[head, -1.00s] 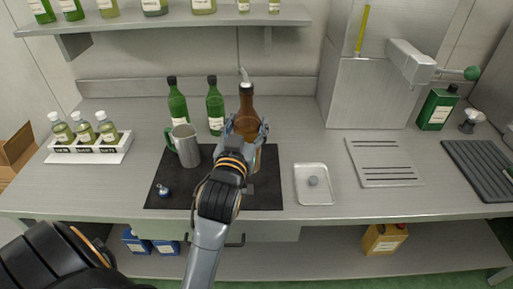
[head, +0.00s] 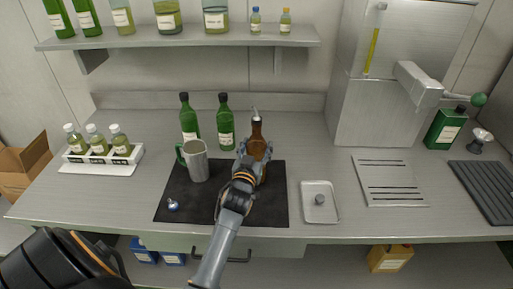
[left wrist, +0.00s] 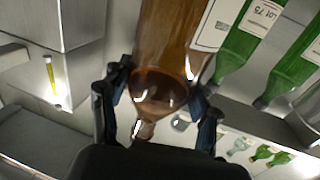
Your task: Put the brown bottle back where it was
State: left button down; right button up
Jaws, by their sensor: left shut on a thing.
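The brown bottle (head: 257,142) stands upright at the back right part of the black mat (head: 273,210), a metal pourer at its neck. I cannot tell whether its base touches the mat. My left gripper (head: 247,160) is shut on the bottle and hides part of its left side and lower body. In the left wrist view the brown bottle (left wrist: 165,40) appears upside down between the fingers of my left gripper (left wrist: 160,97), with a pale label on one side. My right gripper is not in view.
A metal mug (head: 198,162) stands left of the bottle, with two green bottles (head: 189,120) (head: 225,122) behind. A small stopper (head: 173,206) lies at the mat's front left. A tray (head: 319,216) is to the right. A shelf (head: 140,42) hangs above; a metal machine (head: 385,115) stands right.

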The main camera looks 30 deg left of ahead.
pick_arm(q)
jog(key=shift+f, duration=0.35)
jog(key=shift+f, duration=0.2)
jog(key=shift+c, duration=1.7)
grip_release()
